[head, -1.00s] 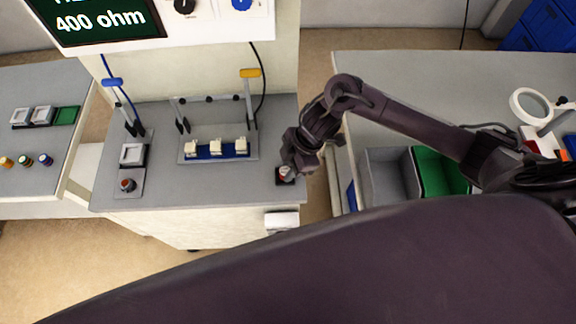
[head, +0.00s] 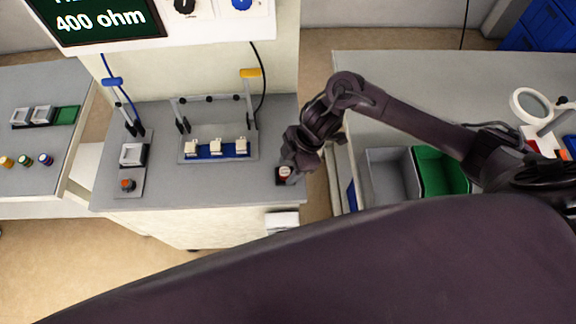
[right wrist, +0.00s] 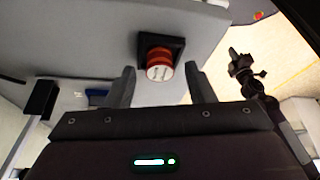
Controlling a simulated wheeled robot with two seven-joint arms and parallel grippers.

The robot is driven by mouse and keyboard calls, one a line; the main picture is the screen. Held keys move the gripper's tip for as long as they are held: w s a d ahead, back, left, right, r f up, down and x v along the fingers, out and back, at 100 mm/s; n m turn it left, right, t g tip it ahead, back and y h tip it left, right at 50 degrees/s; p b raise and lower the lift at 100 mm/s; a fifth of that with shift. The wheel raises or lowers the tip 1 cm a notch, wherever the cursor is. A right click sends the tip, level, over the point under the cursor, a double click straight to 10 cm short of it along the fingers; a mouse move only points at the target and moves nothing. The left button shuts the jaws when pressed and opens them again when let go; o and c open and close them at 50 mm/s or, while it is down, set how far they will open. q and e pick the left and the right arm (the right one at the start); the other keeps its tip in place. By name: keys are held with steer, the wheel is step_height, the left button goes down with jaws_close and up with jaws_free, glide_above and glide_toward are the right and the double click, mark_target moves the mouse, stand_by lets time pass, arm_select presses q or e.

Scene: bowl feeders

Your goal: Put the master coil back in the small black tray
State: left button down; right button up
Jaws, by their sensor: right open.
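The master coil (head: 285,171), a short red cylinder with a whitish top, is in the small black tray (head: 281,182) near the right front corner of the bench. In the right wrist view the coil (right wrist: 160,64) stands within the square black tray (right wrist: 150,41), its printed white end facing the camera. My right gripper (head: 293,167) is just over it. In the right wrist view the right gripper (right wrist: 163,84) has its two fingers wide apart, with clear gaps on both sides of the coil. My left gripper does not show clearly in any view.
On the bench stand a blue fixture (head: 216,150) with several cream blocks, a yellow-handled lever (head: 250,73) and a blue-handled lever (head: 112,82). A screen (head: 100,20) reads 400 ohm. Grey (head: 388,158) and green (head: 428,155) bins lie right.

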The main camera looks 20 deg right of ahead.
steer(key=v, duration=1.1)
steer(key=shift+r, duration=0.2)
steer(key=shift+f, duration=0.1)
